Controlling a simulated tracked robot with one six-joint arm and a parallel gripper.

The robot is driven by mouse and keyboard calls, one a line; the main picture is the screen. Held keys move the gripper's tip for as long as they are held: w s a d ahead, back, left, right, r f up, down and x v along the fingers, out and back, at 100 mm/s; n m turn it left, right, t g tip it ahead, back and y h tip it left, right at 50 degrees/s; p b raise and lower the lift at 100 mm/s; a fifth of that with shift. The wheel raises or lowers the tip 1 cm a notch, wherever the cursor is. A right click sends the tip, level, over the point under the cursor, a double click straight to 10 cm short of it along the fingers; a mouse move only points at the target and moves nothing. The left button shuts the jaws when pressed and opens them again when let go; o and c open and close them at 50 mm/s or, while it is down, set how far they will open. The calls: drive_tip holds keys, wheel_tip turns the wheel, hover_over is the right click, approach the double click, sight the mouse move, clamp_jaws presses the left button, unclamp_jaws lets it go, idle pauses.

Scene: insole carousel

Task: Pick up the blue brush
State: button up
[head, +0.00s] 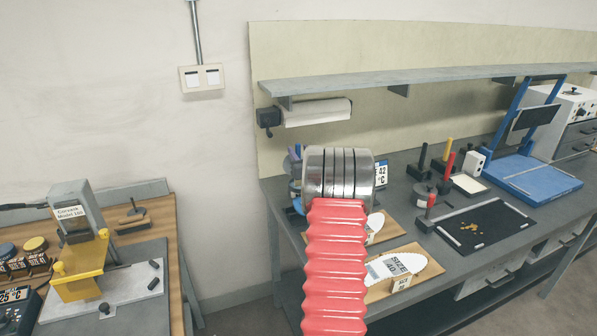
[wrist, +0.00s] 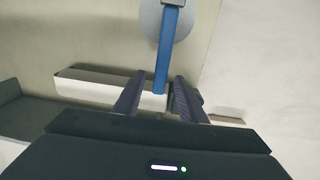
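In the wrist view a narrow, straight blue bar (wrist: 167,50), which looks like the blue brush's handle, runs from the top edge down between my gripper's fingers. A round grey disc (wrist: 152,20) lies behind its upper part. My gripper (wrist: 160,78) is open, with a dark finger on either side of the bar and a visible gap on both sides. In the head view my red and silver arm covers this spot. Only bits of blue and purple show at the arm's left edge, and I cannot tell whether they are the brush.
The paper roll (head: 316,113) hangs under the shelf (head: 430,75), and shows behind the fingers in the wrist view (wrist: 90,88). On the bench, insole boards (head: 405,268), a black tray (head: 480,238) and a blue press (head: 535,180) stand right of my arm. A wooden table stands left.

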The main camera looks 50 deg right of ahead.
drive_tip(key=shift+x, duration=1.05)
drive_tip(key=shift+c, duration=0.4)
clamp_jaws()
